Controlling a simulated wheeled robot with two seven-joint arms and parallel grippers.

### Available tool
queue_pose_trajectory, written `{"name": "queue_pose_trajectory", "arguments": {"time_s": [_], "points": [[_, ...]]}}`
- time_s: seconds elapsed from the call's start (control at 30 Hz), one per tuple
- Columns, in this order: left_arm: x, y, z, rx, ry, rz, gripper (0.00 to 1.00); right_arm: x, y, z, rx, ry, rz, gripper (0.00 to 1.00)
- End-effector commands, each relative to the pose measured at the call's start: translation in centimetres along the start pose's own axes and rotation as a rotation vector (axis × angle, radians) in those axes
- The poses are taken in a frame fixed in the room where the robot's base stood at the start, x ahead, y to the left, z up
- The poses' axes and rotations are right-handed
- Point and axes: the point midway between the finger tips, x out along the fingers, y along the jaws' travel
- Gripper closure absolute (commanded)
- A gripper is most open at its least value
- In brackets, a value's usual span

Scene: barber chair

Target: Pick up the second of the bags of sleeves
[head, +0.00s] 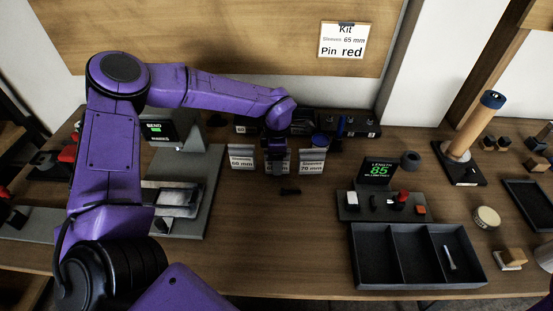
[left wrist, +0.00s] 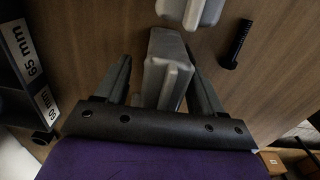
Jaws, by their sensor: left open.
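Three small bags of sleeves stand in a row on the table. The left bag reads 60 mm (head: 241,162) and the right bag reads 70 mm (head: 312,167). The middle bag is mostly hidden behind my left gripper (head: 278,165) in the head view, its label unreadable. In the left wrist view, my left gripper (left wrist: 158,58) is open, with its fingers on either side of a grey bag (left wrist: 167,75). I cannot tell whether they touch it. Another grey bag (left wrist: 190,10) lies beyond it. A card (head: 342,40) on the back board reads Sleeves 65 mm, Pin red. My right gripper is not in view.
A black screw-like piece (head: 290,191) lies in front of the bags; a dark rack (head: 335,126) stands behind them. The length gauge (head: 380,172) reads 85. A three-compartment tray (head: 372,270) holds a small pale piece (head: 449,258). The table's front middle is clear.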

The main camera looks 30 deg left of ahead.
Motion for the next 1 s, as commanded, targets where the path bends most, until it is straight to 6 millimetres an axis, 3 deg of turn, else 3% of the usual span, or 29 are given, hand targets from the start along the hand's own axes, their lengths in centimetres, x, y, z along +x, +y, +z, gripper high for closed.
{"name": "queue_pose_trajectory", "arguments": {"time_s": [0.17, 0.3, 0.37, 0.63, 0.77, 0.93, 1.0], "points": [[0.0, 0.0, 0.0, -0.001, -0.001, 0.001, 0.32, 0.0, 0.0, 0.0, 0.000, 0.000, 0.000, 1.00], [0.0, 0.0, 0.0, -0.001, -0.001, 0.001, 0.78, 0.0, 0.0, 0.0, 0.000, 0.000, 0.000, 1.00], [0.0, 0.0, 0.0, -0.001, -0.001, 0.001, 0.93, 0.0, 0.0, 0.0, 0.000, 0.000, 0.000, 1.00], [-0.2, 0.0, 0.0, -0.001, -0.001, 0.001, 0.93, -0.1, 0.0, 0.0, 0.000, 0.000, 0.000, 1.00], [-1.2, 0.1, -0.1, -0.002, -0.001, 0.001, 0.93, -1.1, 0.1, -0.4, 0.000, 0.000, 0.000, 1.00], [-4.8, -0.1, 0.0, -0.002, -0.002, 0.002, 0.93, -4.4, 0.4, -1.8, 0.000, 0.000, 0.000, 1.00], [-6.4, -1.2, 1.1, 0.002, -0.001, 0.002, 0.93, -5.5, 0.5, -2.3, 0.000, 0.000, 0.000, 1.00]]}}
